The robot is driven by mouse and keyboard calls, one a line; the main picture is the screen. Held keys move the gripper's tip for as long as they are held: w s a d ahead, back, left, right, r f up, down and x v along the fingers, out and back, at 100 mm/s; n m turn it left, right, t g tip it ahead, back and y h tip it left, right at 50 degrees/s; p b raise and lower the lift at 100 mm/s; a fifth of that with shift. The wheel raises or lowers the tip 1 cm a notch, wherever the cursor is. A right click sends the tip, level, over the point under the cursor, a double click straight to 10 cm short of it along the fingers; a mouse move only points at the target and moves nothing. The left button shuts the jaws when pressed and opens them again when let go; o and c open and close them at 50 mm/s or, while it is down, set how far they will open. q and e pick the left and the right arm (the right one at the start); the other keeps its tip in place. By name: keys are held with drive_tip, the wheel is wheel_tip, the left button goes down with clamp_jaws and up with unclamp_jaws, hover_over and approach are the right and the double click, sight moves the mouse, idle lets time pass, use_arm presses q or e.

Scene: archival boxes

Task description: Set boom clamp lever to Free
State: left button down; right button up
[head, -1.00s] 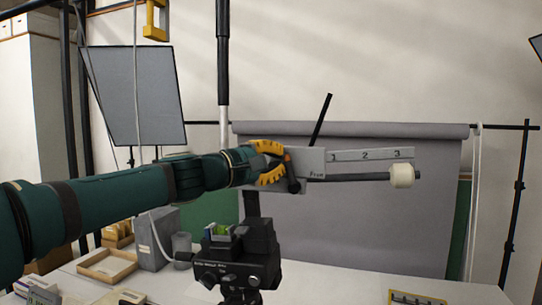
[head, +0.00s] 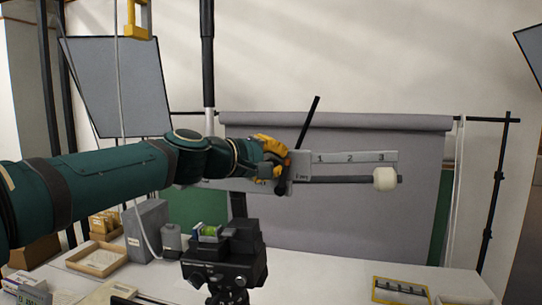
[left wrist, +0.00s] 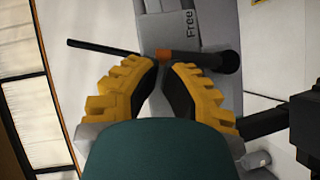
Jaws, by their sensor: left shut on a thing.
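The boom clamp is a grey block (head: 301,172) on the boom, with the label "Free" on its face; the label also shows in the left wrist view (left wrist: 190,24). The clamp lever (head: 281,188) is black with a round knob and points down beside the label. In the left wrist view the lever's knob (left wrist: 229,62) is at the right and an orange band is near its inner end. My left gripper (head: 283,160) has yellow fingers closed on the lever near the band; the fingertips (left wrist: 166,68) partly hide it. My right gripper is not in view.
A numbered scale bar (head: 350,157) and a rod with a white knob (head: 385,179) extend right of the clamp. A thin black rod (head: 308,123) slants up above it. A black camera-like device (head: 225,265) stands below. A wooden tray (head: 96,260) lies on the table.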

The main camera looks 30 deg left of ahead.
use_arm(q)
drive_tip(key=shift+w+d, duration=0.25)
drive_tip(key=shift+d, duration=0.7)
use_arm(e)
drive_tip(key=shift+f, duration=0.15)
use_arm(q)
drive_tip(key=shift+r, duration=0.1)
